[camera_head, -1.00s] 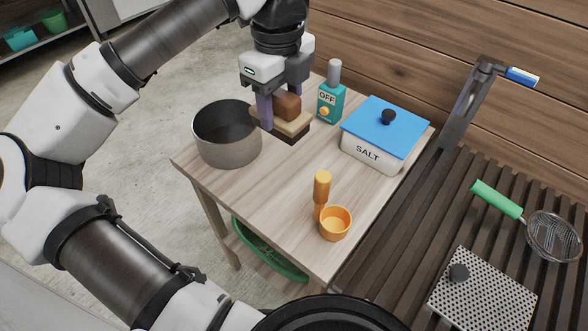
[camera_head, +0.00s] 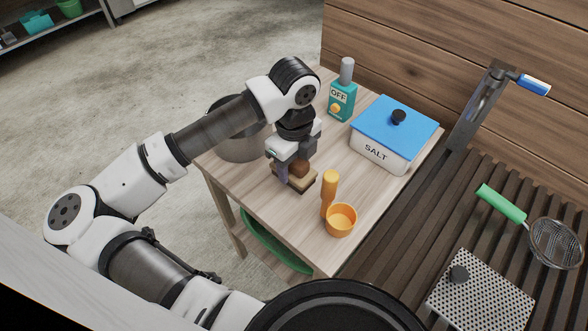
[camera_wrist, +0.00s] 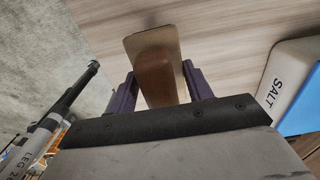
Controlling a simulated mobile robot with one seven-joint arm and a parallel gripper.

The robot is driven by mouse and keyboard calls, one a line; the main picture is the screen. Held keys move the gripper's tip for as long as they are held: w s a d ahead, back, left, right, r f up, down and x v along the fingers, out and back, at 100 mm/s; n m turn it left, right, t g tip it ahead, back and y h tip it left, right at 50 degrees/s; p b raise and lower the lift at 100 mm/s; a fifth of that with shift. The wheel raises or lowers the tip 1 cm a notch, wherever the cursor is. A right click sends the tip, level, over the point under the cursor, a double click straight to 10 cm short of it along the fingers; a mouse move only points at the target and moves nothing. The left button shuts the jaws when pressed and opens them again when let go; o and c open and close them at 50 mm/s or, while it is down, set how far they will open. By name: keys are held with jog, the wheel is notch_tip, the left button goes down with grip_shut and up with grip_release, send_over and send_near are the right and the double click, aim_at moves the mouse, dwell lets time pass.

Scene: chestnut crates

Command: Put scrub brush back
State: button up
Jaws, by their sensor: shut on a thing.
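The scrub brush (camera_head: 301,176) has a pale wooden block, a brown grip on top and a dark underside. My gripper (camera_head: 295,172) points down over the wooden side table (camera_head: 275,222) and is shut on the brush's brown grip. In the wrist view, the purple fingers of my gripper (camera_wrist: 161,85) stand on either side of the brush (camera_wrist: 156,66). The brush is level, at or just above the tabletop, between the grey pot and the orange measuring cup; I cannot tell whether it touches the table.
The grey pot (camera_head: 238,147) is left of my gripper, partly behind my arm. The orange cup (camera_head: 341,221) is at right front. A slatted surface (camera_head: 415,240) with a strainer (camera_head: 555,243) lies right.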

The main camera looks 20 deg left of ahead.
aim_at(294, 173)
jog(key=shift+f, duration=1.65)
jog(key=shift+f, duration=0.25)
jog(key=o, duration=0.9)
jog(key=shift+r, duration=0.1)
jog(key=shift+o, duration=0.2)
jog(key=shift+r, duration=0.1)
jog(key=shift+r+p, duration=0.2)
jog(key=shift+p, duration=0.1)
notch_tip(294, 173, up, 12)
jog(key=shift+f+b, duration=0.15)
jog(key=shift+b, duration=0.85)
